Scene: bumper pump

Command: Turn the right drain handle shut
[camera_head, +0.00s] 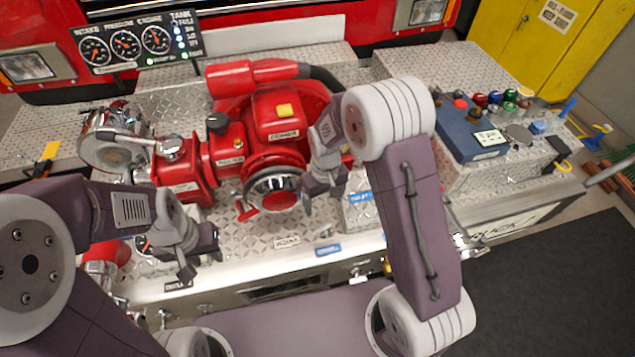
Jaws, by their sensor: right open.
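The red pump (275,110) stands on the diamond-plate bumper, with a round chromed outlet (273,190) at its front. A small red lever (247,213) sticks out at that outlet's lower left. I cannot tell which part is the right drain handle; my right arm covers some of the area right of the pump. My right gripper (323,200) is open and empty, pointing down just right of the chromed outlet. My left gripper (203,260) looks open and empty, over the bumper's front edge at the left, below the pump's left red body.
A gauge panel (126,42) stands at the back left. A large chromed cap (103,140) is on the left. A blue box (472,132) and several coloured knobs sit at the right. Small metal fittings (467,243) stick out along the bumper's front. Dark floor lies right.

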